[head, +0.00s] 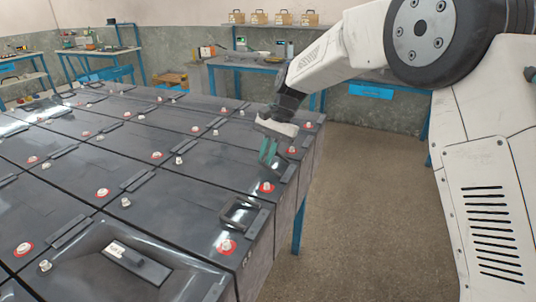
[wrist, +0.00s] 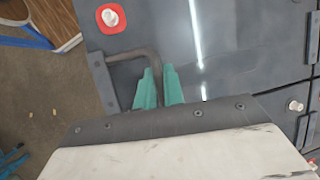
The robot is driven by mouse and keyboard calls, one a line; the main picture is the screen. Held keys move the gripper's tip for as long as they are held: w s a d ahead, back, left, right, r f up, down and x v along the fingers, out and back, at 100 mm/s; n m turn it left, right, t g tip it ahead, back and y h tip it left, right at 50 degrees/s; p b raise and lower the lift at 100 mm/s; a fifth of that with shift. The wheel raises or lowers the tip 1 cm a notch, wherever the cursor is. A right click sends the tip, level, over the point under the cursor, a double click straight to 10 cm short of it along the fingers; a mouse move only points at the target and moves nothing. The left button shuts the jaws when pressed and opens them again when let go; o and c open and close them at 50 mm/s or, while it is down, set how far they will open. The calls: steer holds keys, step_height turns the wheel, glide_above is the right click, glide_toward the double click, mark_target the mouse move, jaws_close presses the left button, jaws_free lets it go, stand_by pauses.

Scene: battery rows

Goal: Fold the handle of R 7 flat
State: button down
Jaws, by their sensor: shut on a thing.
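My gripper (head: 268,158) is low over the right edge of the battery rows in the head view. In the wrist view its two teal fingers (wrist: 158,88) are shut on a dark handle (wrist: 126,53). The handle bends out from a bracket (wrist: 103,82) at the battery's edge and stands away from the lid. A red-ringed terminal (wrist: 110,17) is close to it. The fingers and wrist hide part of the handle, and in the head view they cover it. No label reading R 7 is legible to me.
Another raised handle (head: 240,212) stands on a nearer battery, by a red-ringed terminal (head: 226,247). Several dark batteries with posts fill the left side. Open floor (head: 365,220) lies right of the rows. Blue-framed benches (head: 245,65) stand by the back wall.

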stand_by(0.3)
steer(key=c, duration=1.5)
jaws_free()
steer(key=shift+s, duration=0.1)
steer(key=v, duration=0.8)
steer(key=shift+f, duration=0.1)
steer(key=shift+n+h, duration=0.3)
steer(key=shift+n, duration=0.5)
steer(key=f, duration=0.1)
steer(key=s+d+f, duration=0.1)
steer(key=s+f, duration=0.1)
steer(key=shift+d+f, duration=0.1)
steer(key=shift+d, duration=0.3)
steer(key=s+d+r+t+h, duration=0.1)
steer(key=s+d, duration=0.8)
steer(key=s, duration=0.3)
steer(key=s+d+r+n+t+h, duration=0.1)
steer(key=s+d+r+t, duration=0.1)
steer(key=s+d, duration=0.7)
steer(key=s+d+r+n+t+h, duration=0.1)
steer(key=s+d+r, duration=0.1)
steer(key=s+d, duration=0.7)
steer(key=shift+s+r+t, duration=0.1)
steer(key=shift+s+t, duration=0.3)
steer(key=shift+s, duration=3.3)
